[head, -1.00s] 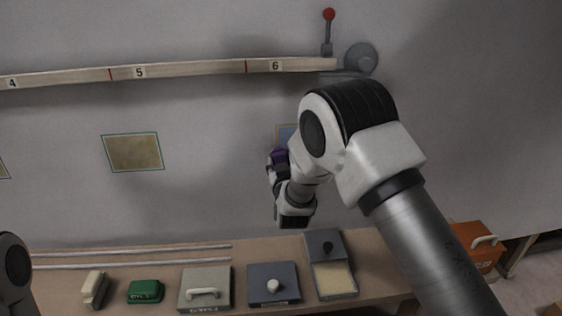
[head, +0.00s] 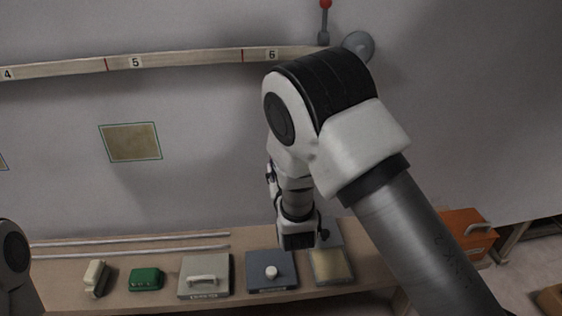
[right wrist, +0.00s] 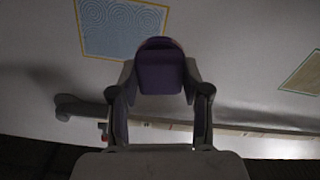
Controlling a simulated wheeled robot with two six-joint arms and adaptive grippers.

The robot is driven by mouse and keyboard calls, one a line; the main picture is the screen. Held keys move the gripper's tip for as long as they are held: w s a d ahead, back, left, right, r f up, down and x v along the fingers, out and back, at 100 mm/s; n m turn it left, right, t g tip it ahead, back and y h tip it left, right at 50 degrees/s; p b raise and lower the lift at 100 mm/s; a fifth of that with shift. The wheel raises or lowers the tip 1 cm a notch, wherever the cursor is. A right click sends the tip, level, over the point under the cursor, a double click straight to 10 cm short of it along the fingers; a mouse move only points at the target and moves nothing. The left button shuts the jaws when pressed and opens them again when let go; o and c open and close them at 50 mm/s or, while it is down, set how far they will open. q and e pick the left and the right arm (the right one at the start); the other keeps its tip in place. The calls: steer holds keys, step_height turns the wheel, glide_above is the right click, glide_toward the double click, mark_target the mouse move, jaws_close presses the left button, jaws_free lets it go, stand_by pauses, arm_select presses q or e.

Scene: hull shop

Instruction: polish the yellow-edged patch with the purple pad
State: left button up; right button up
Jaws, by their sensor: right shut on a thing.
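The purple pad (right wrist: 160,73) is between the fingertips of my right gripper (right wrist: 160,88), which is shut on it, in the right wrist view. A blue patch (right wrist: 120,28) with a pale yellow edge and light curved swirls lies on the wall just beyond and left of the pad in that view. Its top is cut off by the frame. I cannot tell whether the pad touches the wall. In the head view my right arm hides this patch and the pad. My left gripper is out of view.
A green-edged patch (head: 131,142) is on the wall to the left. A numbered rail (head: 180,60) with a red-knobbed lever (head: 324,20) runs above. On the bench (head: 110,299) stand a green block (head: 146,279), a grey handled box (head: 205,280) and a blue-grey lidded box (head: 271,272).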

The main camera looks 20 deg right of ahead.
steer(key=shift+s, duration=0.3)
steer(key=v, duration=0.4)
stand_by(0.3)
stand_by(0.3)
